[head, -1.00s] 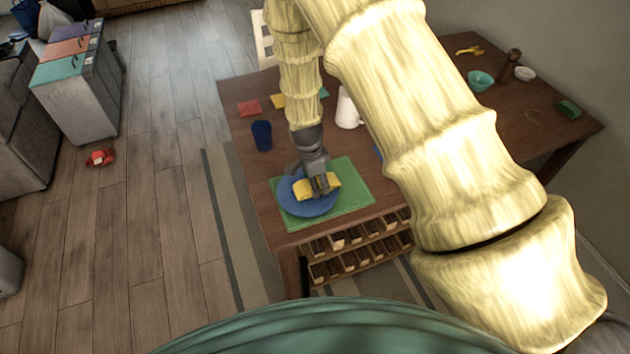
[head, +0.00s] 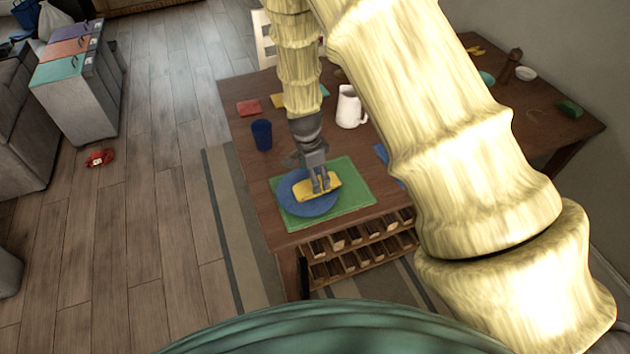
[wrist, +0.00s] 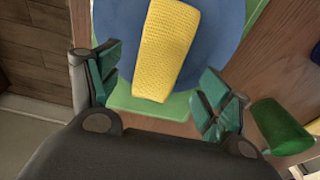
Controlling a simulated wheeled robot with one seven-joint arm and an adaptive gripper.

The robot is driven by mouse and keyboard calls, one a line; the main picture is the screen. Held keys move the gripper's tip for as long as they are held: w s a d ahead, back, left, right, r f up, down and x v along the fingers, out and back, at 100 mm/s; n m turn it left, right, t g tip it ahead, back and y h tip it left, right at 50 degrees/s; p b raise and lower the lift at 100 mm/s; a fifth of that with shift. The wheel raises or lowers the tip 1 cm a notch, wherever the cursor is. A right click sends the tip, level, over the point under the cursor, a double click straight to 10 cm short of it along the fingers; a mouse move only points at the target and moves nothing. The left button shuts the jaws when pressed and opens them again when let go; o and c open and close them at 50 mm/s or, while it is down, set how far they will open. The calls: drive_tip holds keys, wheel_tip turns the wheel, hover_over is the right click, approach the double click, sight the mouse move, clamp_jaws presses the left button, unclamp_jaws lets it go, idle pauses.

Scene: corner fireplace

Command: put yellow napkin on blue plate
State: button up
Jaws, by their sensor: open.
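The plate sits on a green placemat (head: 352,192) at the table's near left corner. In the wrist view the napkin (wrist: 165,50) is a folded strip across the blue plate (wrist: 222,35), with one end reaching past the plate's rim. My gripper (head: 320,188) is just above the napkin. In the wrist view its fingers (wrist: 158,85) are spread wide on either side of the napkin, with nothing held between them.
A dark blue cup (head: 261,135) and a white pitcher (head: 350,108) stand behind the plate. Red (head: 249,107) and other coloured napkins lie farther back. A wooden rack with compartments (head: 358,250) is under the near table edge.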

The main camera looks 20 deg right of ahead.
wheel_tip(320, 180, up, 9)
drive_tip(key=a+b, duration=0.1)
drive_tip(key=b, duration=0.1)
drive_tip(key=shift+f, duration=0.2)
idle(0.4)
